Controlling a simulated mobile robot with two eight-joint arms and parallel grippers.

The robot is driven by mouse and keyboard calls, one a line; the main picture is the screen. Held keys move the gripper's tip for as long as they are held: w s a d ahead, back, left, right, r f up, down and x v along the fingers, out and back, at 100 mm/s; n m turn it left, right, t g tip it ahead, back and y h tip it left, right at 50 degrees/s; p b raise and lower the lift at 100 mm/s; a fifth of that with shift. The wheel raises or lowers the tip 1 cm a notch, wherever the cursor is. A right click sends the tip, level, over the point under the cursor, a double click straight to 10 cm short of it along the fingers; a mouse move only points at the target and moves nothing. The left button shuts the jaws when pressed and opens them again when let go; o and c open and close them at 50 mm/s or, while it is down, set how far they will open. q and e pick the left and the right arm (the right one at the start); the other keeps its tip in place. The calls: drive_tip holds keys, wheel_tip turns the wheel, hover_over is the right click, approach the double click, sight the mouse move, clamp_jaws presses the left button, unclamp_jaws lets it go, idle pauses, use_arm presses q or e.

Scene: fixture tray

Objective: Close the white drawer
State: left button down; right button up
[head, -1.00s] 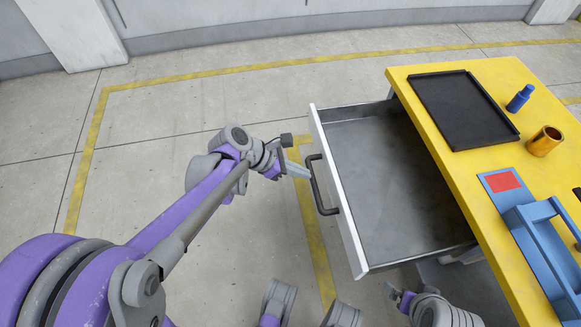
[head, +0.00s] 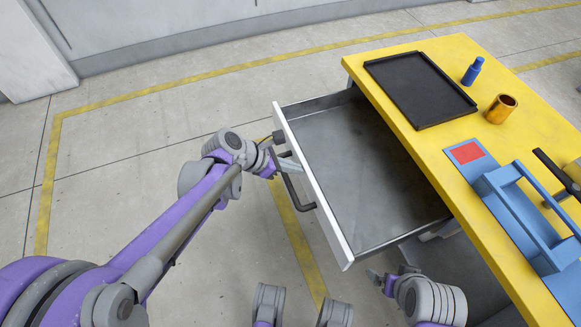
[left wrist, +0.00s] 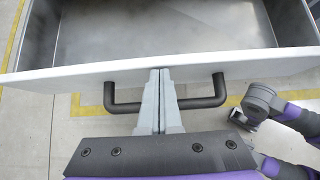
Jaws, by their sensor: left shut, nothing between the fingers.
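The drawer with the white front (head: 330,215) stands open out of the yellow-topped workbench, its grey inside empty. Its dark bar handle (head: 308,207) faces left; it also shows in the left wrist view (left wrist: 205,102). My left gripper (head: 297,168) is shut with nothing in it. In the left wrist view its fingertips (left wrist: 160,74) lie over the handle bar's span and reach the white front, seemingly touching it. My right gripper (head: 374,277) is low, near the drawer's front lower corner; its fingers are too small to read.
The yellow bench top (head: 440,140) bears a black tray (head: 420,88), a blue bottle (head: 473,70), an orange-brown cup (head: 501,109) and a blue carrier (head: 525,215) with a handle. The floor left of the drawer is clear.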

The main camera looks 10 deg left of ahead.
use_arm(q)
drive_tip(key=w+d, duration=0.7)
drive_tip(key=d, duration=0.4)
drive_tip(key=w+d+p, duration=0.1)
drive_tip(key=w+d, duration=0.7)
drive_tip(key=d, duration=0.4)
drive_tip(key=shift+w, duration=0.25)
